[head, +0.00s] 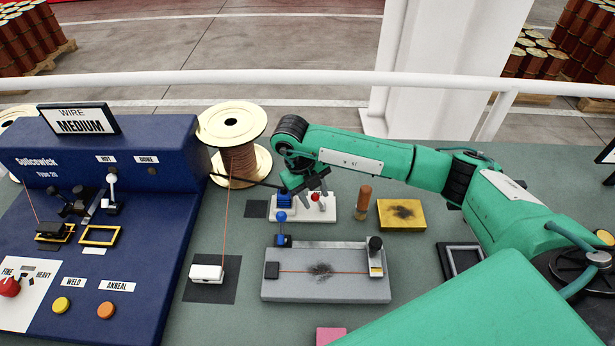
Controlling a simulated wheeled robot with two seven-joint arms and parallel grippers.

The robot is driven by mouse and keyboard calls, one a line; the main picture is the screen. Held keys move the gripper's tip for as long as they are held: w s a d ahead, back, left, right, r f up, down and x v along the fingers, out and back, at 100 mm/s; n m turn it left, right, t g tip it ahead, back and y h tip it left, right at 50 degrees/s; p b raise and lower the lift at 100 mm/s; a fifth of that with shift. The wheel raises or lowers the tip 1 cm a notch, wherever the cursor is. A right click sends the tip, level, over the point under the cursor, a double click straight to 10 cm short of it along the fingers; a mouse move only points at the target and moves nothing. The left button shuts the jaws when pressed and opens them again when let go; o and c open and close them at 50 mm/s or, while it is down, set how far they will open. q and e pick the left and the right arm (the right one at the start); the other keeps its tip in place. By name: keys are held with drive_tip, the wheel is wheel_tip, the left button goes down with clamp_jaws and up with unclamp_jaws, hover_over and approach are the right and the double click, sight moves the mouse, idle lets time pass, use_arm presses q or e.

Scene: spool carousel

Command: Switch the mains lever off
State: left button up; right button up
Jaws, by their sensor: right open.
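No label reading "mains" can be made out. A small lever with a white ball knob (111,180) stands upright on the blue Spliceswick machine (160,160), below the HOT label. A blue-knobbed lever (281,228) stands at the back left of a grey wire fixture (330,288). My right gripper (312,196) is open, pointing down above a white block with blue and red parts (325,214), and it partly hides that block. It is well to the right of the white-knobbed lever. My left gripper is not in view.
A copper wire spool (238,160) stands between the machine and my right arm. A thin wire runs down to a white block (207,273). A white rail (300,80) runs behind.

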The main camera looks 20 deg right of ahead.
drive_tip(key=b+v, duration=0.1)
drive_tip(key=v, duration=1.1)
drive_tip(key=shift+w+r+b, duration=0.15)
drive_tip(key=shift+r+b, duration=0.05)
drive_tip(key=shift+b, duration=0.15)
